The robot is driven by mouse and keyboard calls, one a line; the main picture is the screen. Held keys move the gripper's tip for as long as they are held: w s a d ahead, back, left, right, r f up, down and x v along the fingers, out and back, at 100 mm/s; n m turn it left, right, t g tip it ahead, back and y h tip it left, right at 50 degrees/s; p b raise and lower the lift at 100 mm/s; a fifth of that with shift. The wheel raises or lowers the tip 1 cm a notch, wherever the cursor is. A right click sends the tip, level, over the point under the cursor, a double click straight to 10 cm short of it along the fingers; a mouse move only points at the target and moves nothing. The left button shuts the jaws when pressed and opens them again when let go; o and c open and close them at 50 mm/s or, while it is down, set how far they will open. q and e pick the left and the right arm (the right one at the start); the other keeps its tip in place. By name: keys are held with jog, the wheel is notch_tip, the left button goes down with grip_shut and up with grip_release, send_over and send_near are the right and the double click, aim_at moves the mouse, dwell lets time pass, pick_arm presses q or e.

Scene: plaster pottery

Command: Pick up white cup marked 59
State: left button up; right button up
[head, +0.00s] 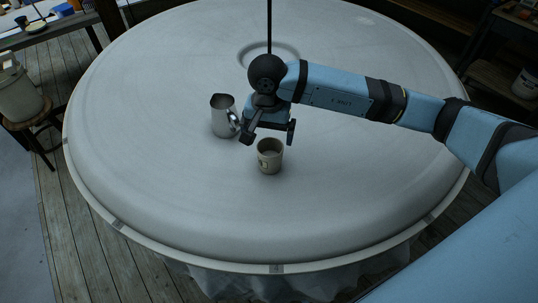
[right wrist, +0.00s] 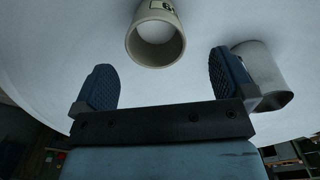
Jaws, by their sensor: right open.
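The white cup (head: 270,157) stands upright on the round table, near its middle. In the right wrist view the cup (right wrist: 155,50) is at the top, with a dark-framed label partly cut off by the picture edge, so I cannot read its full number. My right gripper (head: 268,138) is open and empty, just behind the cup in the head view. In the right wrist view its two fingers (right wrist: 160,82) are spread, and the cup lies beyond them, between their lines. My left gripper is not in view.
A metal pitcher (head: 223,117) stands left of my right gripper; it shows close beside one finger in the right wrist view (right wrist: 262,75). The round table (head: 160,190) is bare in front of the cup. A stool with a container (head: 18,90) stands at the left.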

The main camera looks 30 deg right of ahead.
aim_at(270, 153)
notch_tip(270, 153, down, 3)
jog(key=shift+a+r, duration=0.1)
jog(key=shift+r, duration=0.05)
jog(key=f, duration=0.1)
jog(key=f+p, duration=0.1)
jog(key=f, duration=0.2)
jog(key=shift+s+d+f+p, duration=0.1)
jog(key=shift+s+d+p, duration=0.1)
jog(key=shift+d+p, duration=0.15)
jog(key=shift+f, duration=0.5)
jog(key=c, duration=1)
jog(key=shift+c, duration=0.7)
jog(key=shift+r, duration=0.15)
